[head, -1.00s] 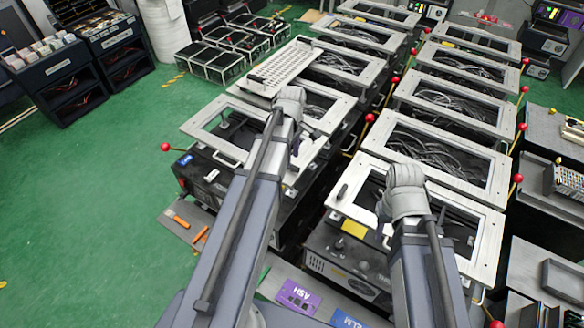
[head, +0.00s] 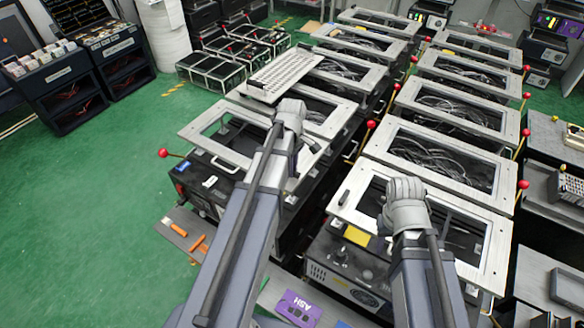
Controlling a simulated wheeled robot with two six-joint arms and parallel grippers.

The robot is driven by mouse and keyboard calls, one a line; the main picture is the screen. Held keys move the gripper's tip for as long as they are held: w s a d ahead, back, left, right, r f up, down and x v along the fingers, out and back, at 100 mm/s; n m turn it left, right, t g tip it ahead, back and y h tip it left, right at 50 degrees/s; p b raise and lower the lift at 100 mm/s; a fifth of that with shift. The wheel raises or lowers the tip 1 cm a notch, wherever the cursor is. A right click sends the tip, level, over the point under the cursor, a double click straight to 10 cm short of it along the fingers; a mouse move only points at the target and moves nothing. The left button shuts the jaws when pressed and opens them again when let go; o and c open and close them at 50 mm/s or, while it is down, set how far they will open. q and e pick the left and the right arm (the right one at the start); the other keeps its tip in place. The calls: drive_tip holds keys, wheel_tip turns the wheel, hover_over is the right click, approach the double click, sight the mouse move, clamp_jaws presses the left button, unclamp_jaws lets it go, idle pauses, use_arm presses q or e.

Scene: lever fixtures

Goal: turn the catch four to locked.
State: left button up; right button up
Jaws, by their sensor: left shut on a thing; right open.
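My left gripper (head: 301,145) is low beside its grey wrist, over the right side of the front-left white-framed machine (head: 190,132). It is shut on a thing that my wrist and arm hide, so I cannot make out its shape. My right gripper (head: 384,222) is open, over the front-right white-framed machine (head: 476,206), and mostly hidden by its wrist. I cannot tell which fitting is catch four or how it is set.
Red-knobbed levers stand beside the machines, one at the left (head: 163,153) and one between the rows (head: 371,124). A white keyboard-like panel (head: 282,74) lies on the left row. A purple label plate (head: 298,309) is at the front. Green floor (head: 90,210) is clear at left.

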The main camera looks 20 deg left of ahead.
use_arm(q)
clamp_jaws()
drive_tip(key=m, duration=0.8)
drive_tip(key=shift+m, duration=0.4)
drive_tip(key=m, duration=0.4)
drive_tip(key=shift+m, duration=2.5)
drive_tip(key=o, duration=0.7)
unclamp_jaws()
